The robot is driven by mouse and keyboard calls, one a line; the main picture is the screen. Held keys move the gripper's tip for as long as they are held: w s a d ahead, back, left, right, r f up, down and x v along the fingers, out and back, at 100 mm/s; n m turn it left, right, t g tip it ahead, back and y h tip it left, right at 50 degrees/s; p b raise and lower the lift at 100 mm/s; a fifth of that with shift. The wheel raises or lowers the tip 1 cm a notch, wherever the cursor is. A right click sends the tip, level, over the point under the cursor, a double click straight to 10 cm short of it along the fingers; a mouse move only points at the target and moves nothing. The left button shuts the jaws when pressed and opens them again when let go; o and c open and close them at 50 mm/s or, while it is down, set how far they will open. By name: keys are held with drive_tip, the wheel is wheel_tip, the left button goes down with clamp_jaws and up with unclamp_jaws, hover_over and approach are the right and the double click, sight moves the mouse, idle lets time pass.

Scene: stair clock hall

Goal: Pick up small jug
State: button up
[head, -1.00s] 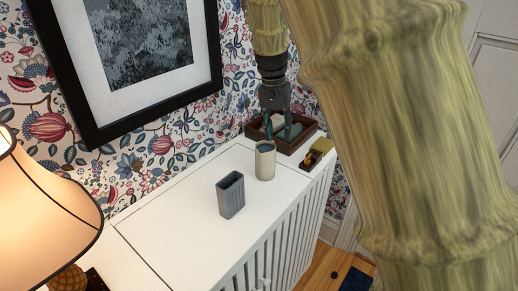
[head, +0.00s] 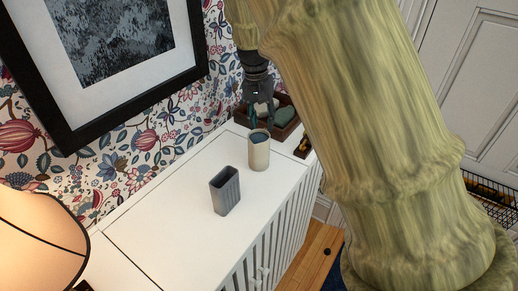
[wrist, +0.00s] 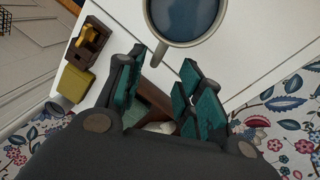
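The small jug appears to be the cream cylinder (head: 259,155) with a blue-grey inside, upright on the white cabinet top (head: 180,240). In the wrist view its round mouth (wrist: 186,18) shows at the top edge, partly cut off. My gripper (head: 262,112) points down, just behind and above the jug in the head view. In the wrist view my gripper (wrist: 168,72) has its teal-padded fingers apart with nothing held between them. The jug's mouth lies beyond the fingertips. Whether a finger touches the jug cannot be told.
A grey ribbed container (head: 225,192) stands in front of the jug. A dark brown tray (head: 291,131) with a greenish item sits behind it. A small brown holder with a yellow piece (wrist: 88,38) and a yellow block (wrist: 75,83) lie nearby. A lit lamp (head: 38,240) is at left.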

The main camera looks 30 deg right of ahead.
sight(265, 130)
drive_tip(key=f, duration=0.1)
drive_tip(key=f+p, duration=0.1)
drive_tip(key=s+f, duration=0.1)
drive_tip(key=shift+s+d, duration=0.1)
drive_tip(key=shift+d, duration=0.15)
drive_tip(key=shift+f, duration=0.35)
drive_tip(key=shift+r, duration=0.15)
clamp_jaws()
